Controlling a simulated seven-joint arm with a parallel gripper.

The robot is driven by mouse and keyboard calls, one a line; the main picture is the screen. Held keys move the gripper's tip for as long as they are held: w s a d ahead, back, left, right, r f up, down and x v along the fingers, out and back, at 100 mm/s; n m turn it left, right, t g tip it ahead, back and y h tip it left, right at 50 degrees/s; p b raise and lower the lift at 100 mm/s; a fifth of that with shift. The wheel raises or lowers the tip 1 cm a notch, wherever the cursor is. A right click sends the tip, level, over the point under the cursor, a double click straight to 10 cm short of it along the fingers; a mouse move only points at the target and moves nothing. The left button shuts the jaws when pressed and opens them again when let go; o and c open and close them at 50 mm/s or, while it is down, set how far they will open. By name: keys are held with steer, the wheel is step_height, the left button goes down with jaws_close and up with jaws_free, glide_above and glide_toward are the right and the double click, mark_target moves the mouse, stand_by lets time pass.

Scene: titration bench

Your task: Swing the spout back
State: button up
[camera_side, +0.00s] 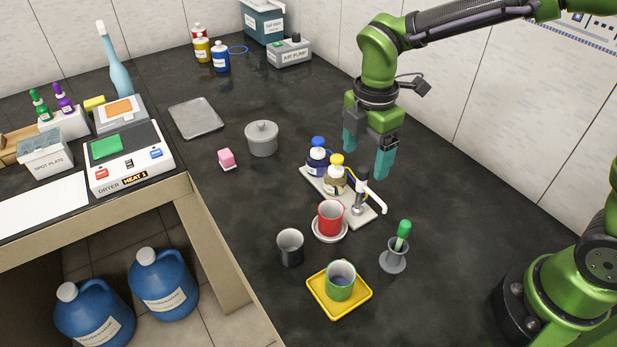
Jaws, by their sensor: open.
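A white spout (371,191) is mounted on a short grey post at the front right end of a pale board (356,213). It slants down to the right, its tip hanging past the board's right edge, away from the red cup. A blue-capped bottle (317,158) and a yellow-capped bottle (336,177) stand on the same board. A red cup (330,217) sits on a white saucer just left of the post. My gripper (367,157) points down behind and above the spout. Its teal fingers are spread and hold nothing.
A green cup (340,279) stands on a yellow tray (317,290) in front, with a grey cup (290,247) to its left. A grey holder with a green-topped item (401,239) stands right of the tray. A lidded grey pot (262,138) and pink block (226,159) are left. Counter right of the spout is clear.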

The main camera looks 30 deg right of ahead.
steer(key=shift+r, duration=2.15)
steer(key=shift+w+m, duration=0.1)
steer(key=shift+m, duration=0.3)
steer(key=shift+f+m, duration=0.25)
steer(key=shift+m, duration=0.35)
steer(key=s+d+r+m+t+y, duration=0.1)
steer(key=s+d+r+m+t, duration=0.2)
steer(key=m, duration=0.7)
steer(key=s+d+r+m+t+y, duration=0.1)
steer(key=s+d+r+m+t, duration=0.2)
steer(key=s+d+m, duration=0.3)
steer(key=shift+s+d+m+t, duration=0.4)
steer(key=shift+s+m+t, duration=0.2)
steer(key=shift+s+m, duration=1.5)
